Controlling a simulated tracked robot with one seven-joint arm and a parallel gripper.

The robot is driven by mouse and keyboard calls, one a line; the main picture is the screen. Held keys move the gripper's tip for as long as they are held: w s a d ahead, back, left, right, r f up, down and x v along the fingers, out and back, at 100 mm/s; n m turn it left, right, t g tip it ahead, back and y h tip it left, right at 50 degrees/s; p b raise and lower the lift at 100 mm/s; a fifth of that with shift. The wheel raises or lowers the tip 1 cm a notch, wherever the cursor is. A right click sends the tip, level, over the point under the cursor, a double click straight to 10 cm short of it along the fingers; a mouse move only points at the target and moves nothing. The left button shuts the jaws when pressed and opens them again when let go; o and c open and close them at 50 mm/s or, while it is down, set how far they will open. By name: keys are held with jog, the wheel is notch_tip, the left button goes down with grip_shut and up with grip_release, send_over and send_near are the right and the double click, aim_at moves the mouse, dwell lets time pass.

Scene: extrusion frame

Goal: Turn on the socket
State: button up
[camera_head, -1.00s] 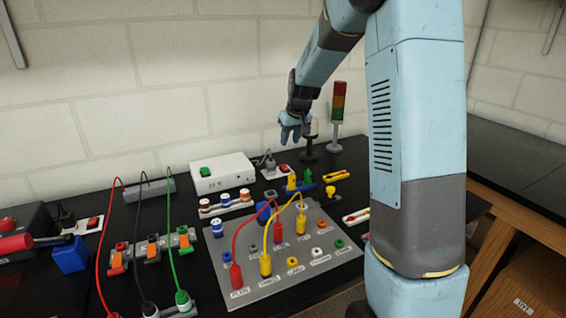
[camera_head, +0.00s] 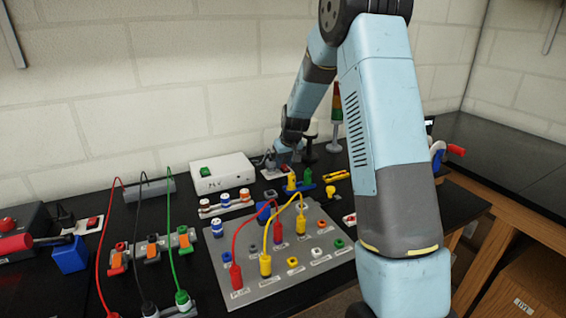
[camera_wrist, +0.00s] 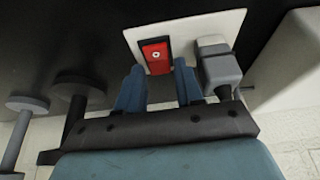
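The socket is a white plate (camera_wrist: 219,22) with a red rocker switch (camera_wrist: 157,52) and a grey plug (camera_wrist: 218,67) seated beside the switch. In the head view its plate (camera_head: 268,175) lies on the black table near the wall, partly hidden by my gripper (camera_head: 283,160). In the wrist view the two blue fingers of my gripper (camera_wrist: 159,67) are apart, with nothing between them. Their tips are at the plate's near edge, one on each side of the switch in the picture. I cannot tell whether they touch the plate.
A white box (camera_head: 222,174) stands just left of the socket. A signal tower (camera_head: 337,115) stands behind on the right. A grey panel with cables (camera_head: 270,285) and a blue block with yellow and green parts (camera_head: 300,188) lie in front.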

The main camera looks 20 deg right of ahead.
grip_shut()
jog(key=shift+w, duration=0.1)
jog(key=shift+w+a+g+h, duration=0.1)
jog(key=shift+w+g+h, duration=0.1)
jog(key=shift+g, duration=0.6)
jog(key=shift+w+g+h, duration=0.1)
jog(key=shift+w+g, duration=0.05)
jog(key=shift+g, duration=0.65)
grip_release()
